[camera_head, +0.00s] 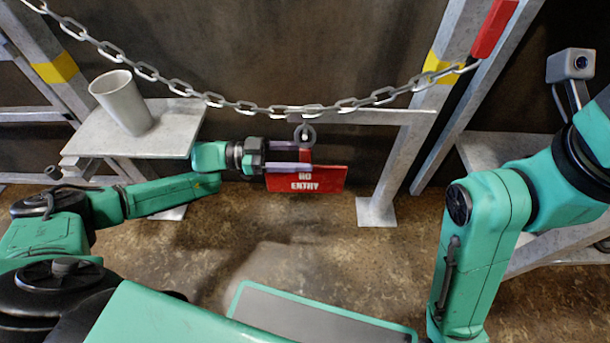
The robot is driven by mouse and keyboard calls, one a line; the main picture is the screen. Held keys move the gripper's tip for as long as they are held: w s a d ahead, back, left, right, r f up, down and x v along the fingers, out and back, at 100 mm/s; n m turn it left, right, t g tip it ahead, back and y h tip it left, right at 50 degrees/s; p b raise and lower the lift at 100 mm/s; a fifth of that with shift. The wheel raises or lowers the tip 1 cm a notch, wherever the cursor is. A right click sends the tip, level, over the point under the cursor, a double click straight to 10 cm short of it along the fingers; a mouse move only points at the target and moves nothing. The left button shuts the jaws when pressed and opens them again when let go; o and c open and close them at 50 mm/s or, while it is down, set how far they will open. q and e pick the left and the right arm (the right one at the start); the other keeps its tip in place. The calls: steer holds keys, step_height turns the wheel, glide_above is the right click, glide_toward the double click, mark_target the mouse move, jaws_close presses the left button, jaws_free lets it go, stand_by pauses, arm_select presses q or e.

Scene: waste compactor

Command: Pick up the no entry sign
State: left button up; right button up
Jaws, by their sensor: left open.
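The no entry sign (322,180) is a red plate with white "NO ENTRY" lettering. It hangs below the chain, with a ring (304,134) at its top. My left gripper (308,156) reaches in from the left at the sign. Its two fingers are apart, one near the ring and one across the upper part of the plate, with a red upper piece of the sign between them. I cannot tell whether the fingers touch it. My right arm (480,230) shows at the right, but its gripper is out of view.
A metal chain (245,105) sags across the view above my left gripper. A white cup (122,102) stands on a grey shelf (175,130) at the left. A metal post (405,160) stands right of the sign. The floor below the sign is clear.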

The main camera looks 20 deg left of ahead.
arm_select(q)
steer(key=shift+w+d+f, duration=0.1)
steer(key=shift+w+d, duration=0.05)
steer(key=shift+d, duration=0.5)
jaws_close()
stand_by(0.9)
